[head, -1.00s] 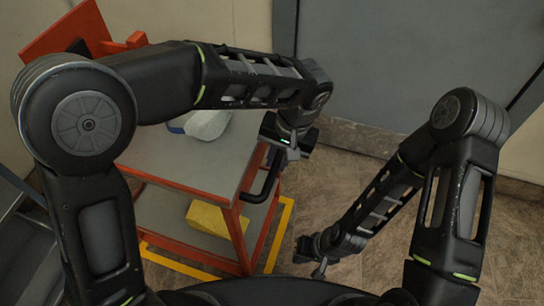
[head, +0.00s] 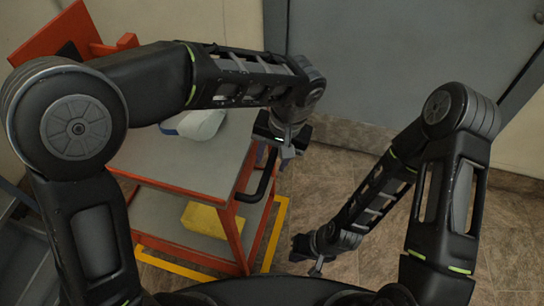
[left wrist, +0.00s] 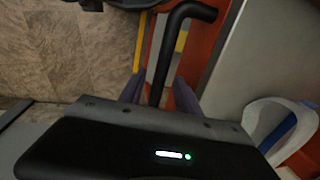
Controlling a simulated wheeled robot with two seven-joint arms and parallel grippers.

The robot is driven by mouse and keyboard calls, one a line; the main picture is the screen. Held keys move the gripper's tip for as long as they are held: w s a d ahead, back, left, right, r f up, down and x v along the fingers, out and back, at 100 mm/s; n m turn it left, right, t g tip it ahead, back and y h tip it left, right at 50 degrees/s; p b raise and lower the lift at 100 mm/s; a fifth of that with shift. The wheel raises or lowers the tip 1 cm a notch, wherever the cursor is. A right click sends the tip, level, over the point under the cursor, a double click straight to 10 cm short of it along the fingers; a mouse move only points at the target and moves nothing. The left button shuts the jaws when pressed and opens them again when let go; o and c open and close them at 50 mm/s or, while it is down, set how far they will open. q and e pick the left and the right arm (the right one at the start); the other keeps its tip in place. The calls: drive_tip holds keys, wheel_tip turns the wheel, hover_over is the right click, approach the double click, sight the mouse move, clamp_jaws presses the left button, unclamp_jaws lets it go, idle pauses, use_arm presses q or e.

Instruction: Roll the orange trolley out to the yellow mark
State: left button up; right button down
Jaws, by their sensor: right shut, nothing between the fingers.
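The orange trolley (head: 236,212) stands at the left in the head view, with grey shelves and a black bar handle (head: 263,185) on its right side. The yellow mark (head: 277,222) is a taped outline on the floor, showing beside and in front of the trolley's base; my arm and the trolley hide part of it. My left gripper (head: 274,152) is at the handle's far end. In the left wrist view, the handle (left wrist: 184,18) runs between its two spread fingers, with a gap on each side. My right gripper (head: 318,268) is shut and empty, low over the floor.
A white and blue item (head: 200,123) lies on the top shelf, and a yellow block (head: 204,219) on the lower shelf. A grey door (head: 400,60) and a wall stand behind. Brown floor (head: 330,190) is clear right of the trolley.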

use_arm(q)
wheel_tip(320, 180, up, 7)
drive_tip(key=d, duration=0.1)
drive_tip(key=shift+s+d+r+p, duration=0.2)
drive_tip(key=shift+p, duration=0.1)
idle(0.4)
